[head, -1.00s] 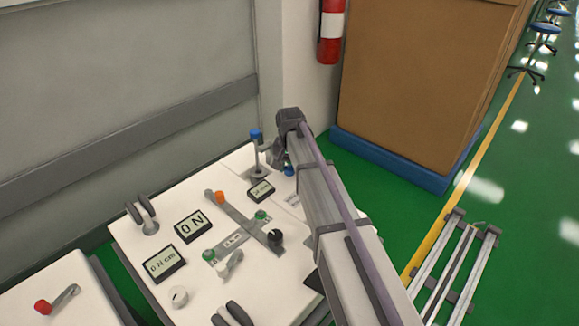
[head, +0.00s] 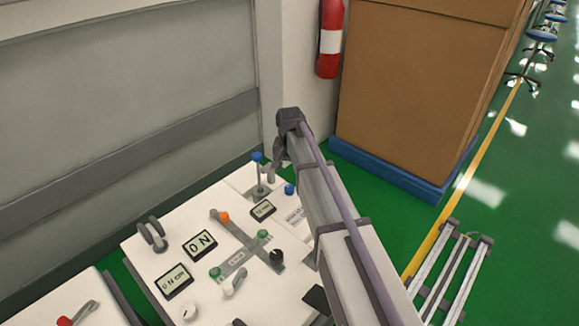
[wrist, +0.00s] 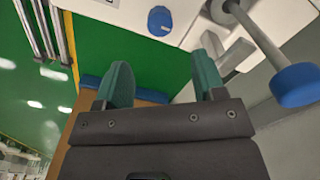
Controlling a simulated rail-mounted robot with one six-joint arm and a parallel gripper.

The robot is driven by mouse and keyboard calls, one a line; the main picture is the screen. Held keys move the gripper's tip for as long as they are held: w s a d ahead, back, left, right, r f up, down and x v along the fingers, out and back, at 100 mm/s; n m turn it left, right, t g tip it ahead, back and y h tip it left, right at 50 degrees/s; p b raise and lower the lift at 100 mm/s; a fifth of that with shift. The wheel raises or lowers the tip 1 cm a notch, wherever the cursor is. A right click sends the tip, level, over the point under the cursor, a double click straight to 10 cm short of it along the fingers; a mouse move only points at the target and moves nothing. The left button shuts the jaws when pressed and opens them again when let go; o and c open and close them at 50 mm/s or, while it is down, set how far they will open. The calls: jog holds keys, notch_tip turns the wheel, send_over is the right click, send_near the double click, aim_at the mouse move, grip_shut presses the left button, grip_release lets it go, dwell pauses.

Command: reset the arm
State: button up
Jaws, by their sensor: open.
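My arm reaches from the lower right of the head view, over the right edge of a white control panel (head: 205,222). The arm's folded end is beside an upright lever with a blue knob (head: 257,157); the fingers cannot be made out there. In the wrist view my gripper (wrist: 160,65) has two teal fingers spread apart, with nothing between them. The lever's blue knob (wrist: 296,85) is right of the fingers, apart from them. A round blue knob (wrist: 160,20) on the panel shows beyond the fingertips.
The panel carries displays, a cross-shaped slot with an orange knob (head: 224,217), and a grey handle (head: 151,234). A grey wall stands behind. A brown box (head: 400,95) on a blue base and a fire extinguisher (head: 330,40) stand beyond.

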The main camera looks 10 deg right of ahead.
jog(key=shift+r, duration=0.85)
jog(key=s+n, duration=0.4)
jog(key=s, duration=2.1)
notch_tip(320, 180, up, 18)
jog(key=s+p, duration=0.1)
jog(key=p, duration=1.7)
